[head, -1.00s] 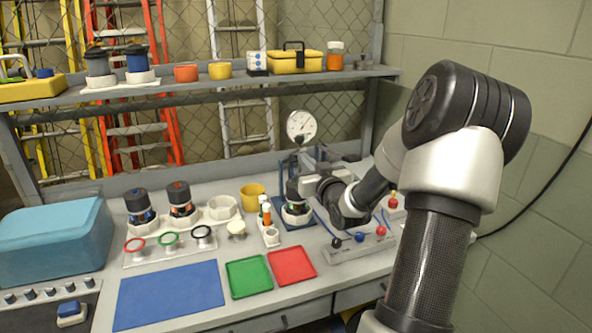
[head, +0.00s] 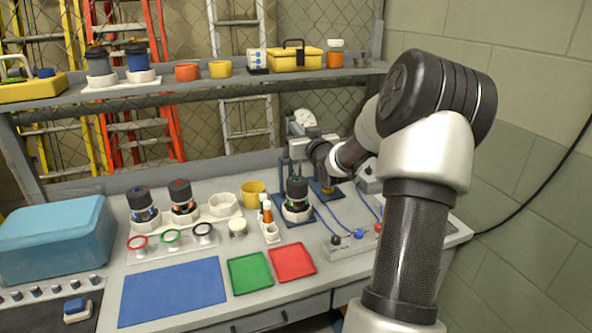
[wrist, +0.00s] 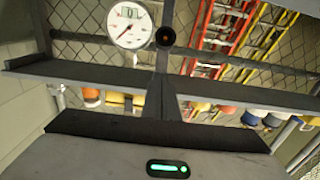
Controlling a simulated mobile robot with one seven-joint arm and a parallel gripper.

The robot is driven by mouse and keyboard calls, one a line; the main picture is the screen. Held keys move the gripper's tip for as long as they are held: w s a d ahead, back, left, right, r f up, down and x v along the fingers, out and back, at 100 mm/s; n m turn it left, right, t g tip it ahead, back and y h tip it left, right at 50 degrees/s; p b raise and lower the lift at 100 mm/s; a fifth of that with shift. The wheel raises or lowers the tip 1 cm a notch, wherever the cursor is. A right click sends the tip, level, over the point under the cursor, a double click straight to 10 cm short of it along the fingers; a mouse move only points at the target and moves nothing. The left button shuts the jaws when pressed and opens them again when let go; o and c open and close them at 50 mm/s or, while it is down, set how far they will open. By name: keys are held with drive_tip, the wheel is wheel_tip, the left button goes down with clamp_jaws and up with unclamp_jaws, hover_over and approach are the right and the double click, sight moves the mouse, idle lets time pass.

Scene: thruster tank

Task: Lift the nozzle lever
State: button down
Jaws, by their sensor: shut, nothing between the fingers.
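The test stand with blue posts (head: 284,172) is at the back of the bench, with a round white gauge (head: 303,117) above it. The gauge also shows in the wrist view (wrist: 129,24). Beside it there is a small dark round part with an orange centre (wrist: 165,37). I cannot tell whether this belongs to the nozzle lever, and I cannot pick out the lever for sure. My gripper (head: 291,152) is at the stand, below the gauge, and partly hides it. In the wrist view its dark fingers (wrist: 161,90) are together and empty.
A black-topped thruster (head: 297,191) stands on a blue pad just in front of the stand. A yellow cup (head: 253,193) is to its left. A shelf (head: 215,85) with containers runs above. Green (head: 250,273) and red trays (head: 292,262) lie in front.

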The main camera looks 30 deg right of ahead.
sight(293, 116)
drive_tip(key=shift+w+d+r, duration=0.2)
drive_tip(key=shift+w+r, duration=0.15)
drive_tip(key=shift+w, duration=0.5)
drive_tip(key=shift+w+d+r, duration=0.2)
drive_tip(key=shift+w+r, duration=0.2)
drive_tip(key=shift+w, duration=0.4)
drive_tip(key=shift+w+d+r, duration=0.2)
drive_tip(key=shift+w+r, duration=0.15)
drive_tip(key=shift+w, duration=0.5)
drive_tip(key=shift+r+x, duration=0.2)
drive_tip(key=shift+x, duration=1.4)
drive_tip(key=shift+b+v, duration=1.1)
drive_tip(key=shift+v, duration=2.45)
